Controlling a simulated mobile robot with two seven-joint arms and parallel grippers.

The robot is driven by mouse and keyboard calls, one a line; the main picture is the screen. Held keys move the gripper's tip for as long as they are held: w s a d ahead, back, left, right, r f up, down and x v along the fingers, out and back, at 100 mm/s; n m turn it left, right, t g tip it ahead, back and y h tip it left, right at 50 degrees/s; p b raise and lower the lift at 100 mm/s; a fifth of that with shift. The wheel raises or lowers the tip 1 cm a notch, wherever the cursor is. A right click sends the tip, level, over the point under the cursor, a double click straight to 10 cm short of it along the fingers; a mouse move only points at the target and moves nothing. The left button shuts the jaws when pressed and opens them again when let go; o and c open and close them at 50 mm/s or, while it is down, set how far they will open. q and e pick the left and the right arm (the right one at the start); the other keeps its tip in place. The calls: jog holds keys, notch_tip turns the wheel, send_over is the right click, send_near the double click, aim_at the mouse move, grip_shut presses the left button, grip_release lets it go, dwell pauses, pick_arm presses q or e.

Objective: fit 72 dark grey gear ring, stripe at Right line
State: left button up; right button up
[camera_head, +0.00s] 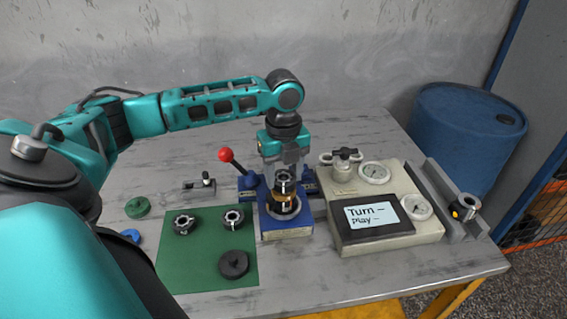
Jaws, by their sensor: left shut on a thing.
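My left gripper (284,172) points down over the blue fixture (287,228) in the middle of the table. It is shut on a dark ring-like part (284,184), which I take to be the gear ring. The part is right above a stack with a brass-coloured band (283,205) on the fixture. I cannot tell whether it touches the stack, and its stripe is too small to make out. Two toothed dark rings, one on the left (184,224) and one on the right (233,218), lie on the green mat (208,279). My right gripper is not in view.
A red-knobbed lever (226,155) rises left of the fixture. A beige test unit (400,238) with gauges and a screen reading "Turn – Play –" stands right. A dark disc (234,263) lies on the mat. A metal part (465,207) sits in a grey channel far right.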

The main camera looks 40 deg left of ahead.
pick_arm(q)
jog(key=shift+f, duration=0.4)
dwell(0.4)
jog(key=o, duration=1.7)
jog(key=shift+r, duration=3.5)
jog(key=shift+s+d+f, duration=0.1)
